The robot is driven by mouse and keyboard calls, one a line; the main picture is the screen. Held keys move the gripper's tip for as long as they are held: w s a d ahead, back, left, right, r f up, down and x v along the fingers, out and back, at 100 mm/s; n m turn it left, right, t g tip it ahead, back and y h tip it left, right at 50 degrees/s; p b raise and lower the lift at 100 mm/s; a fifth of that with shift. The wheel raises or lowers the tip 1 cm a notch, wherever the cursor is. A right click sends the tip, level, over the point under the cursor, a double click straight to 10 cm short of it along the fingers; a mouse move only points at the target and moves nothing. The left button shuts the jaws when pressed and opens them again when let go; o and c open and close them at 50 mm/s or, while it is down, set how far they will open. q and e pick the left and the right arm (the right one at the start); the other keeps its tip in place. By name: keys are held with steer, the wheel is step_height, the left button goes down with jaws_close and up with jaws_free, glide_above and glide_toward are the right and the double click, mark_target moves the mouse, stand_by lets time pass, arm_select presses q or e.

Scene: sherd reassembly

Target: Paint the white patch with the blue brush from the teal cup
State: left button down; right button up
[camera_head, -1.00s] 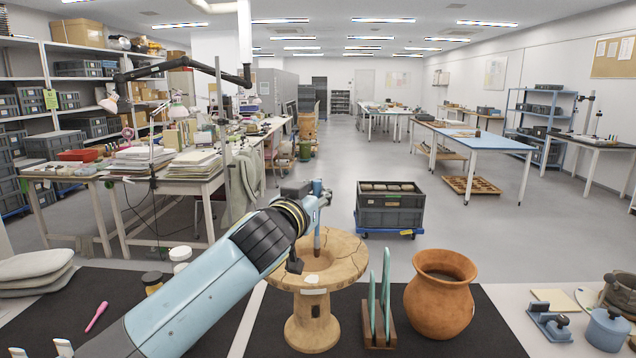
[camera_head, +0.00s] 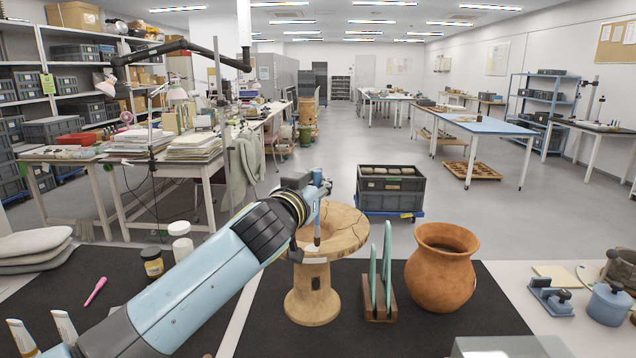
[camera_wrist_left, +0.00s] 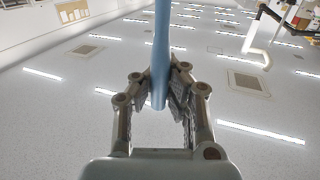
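My left gripper (camera_head: 318,188) is shut on the blue brush (camera_head: 317,228), which hangs upright below it. In the left wrist view, the blue handle (camera_wrist_left: 161,55) runs between the closed fingers (camera_wrist_left: 160,98). The brush's lower end is over the near rim of a tan pedestal dish (camera_head: 350,232). A small white patch (camera_head: 311,249) shows on that rim, close to the brush end; I cannot tell whether they touch. I cannot make out the teal cup. My right gripper is not in view.
A wooden rack (camera_head: 380,312) with upright teal plates stands right of the pedestal, then an orange-brown pot (camera_head: 441,266). Jars (camera_head: 152,263) and a pink tool (camera_head: 96,291) are at left.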

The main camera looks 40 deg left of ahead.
arm_select(q)
steer(key=shift+f, duration=0.2)
stand_by(0.4)
steer(key=shift+f+b, duration=0.2)
steer(key=shift+b, duration=0.2)
stand_by(0.3)
